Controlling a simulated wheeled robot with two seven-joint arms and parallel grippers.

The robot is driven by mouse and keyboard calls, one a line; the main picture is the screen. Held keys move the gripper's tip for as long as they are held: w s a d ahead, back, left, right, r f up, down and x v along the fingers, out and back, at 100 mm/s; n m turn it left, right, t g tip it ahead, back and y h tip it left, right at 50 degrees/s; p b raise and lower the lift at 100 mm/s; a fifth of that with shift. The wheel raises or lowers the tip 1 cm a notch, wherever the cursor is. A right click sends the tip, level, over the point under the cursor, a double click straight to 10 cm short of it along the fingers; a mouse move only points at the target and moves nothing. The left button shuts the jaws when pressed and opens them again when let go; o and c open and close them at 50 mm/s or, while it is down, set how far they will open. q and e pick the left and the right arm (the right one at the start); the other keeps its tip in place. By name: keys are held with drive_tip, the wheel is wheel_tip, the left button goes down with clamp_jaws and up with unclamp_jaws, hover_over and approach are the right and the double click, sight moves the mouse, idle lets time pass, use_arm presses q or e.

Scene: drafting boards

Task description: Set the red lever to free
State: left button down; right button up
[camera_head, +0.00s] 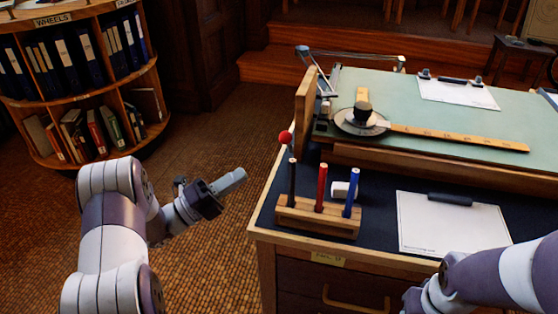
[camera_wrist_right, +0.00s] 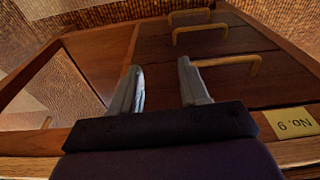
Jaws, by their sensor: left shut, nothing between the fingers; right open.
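The red lever (camera_head: 286,138) shows as a red ball knob at the left side of the drafting board (camera_head: 445,108), by a wooden upright (camera_head: 305,112). Its shaft is mostly hidden and I cannot read any marking for its positions. My left gripper (camera_head: 238,174) is shut and empty, left of the desk and a little lower in the picture than the red knob, apart from it. My right arm is at the lower right of the head view, its fingers out of that picture. In the right wrist view my right gripper (camera_wrist_right: 158,82) is open and empty in front of the desk drawers (camera_wrist_right: 180,85).
A wooden holder (camera_head: 318,217) with black, red and blue markers stands at the desk's front left. A white block (camera_head: 343,190) and a clipboard (camera_head: 455,228) lie on the dark desktop. A ruler arm (camera_head: 460,138) crosses the board. A bookshelf (camera_head: 90,95) stands left; floor between is clear.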

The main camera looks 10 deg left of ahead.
use_arm(q)
drive_tip(key=m, duration=0.1)
approach(287, 143)
drive_tip(key=x, duration=0.5)
drive_tip(key=shift+w+d+b, duration=0.25)
drive_tip(key=shift+d+b, duration=0.05)
drive_tip(key=shift+b, duration=0.05)
drive_tip(key=shift+r, duration=0.1)
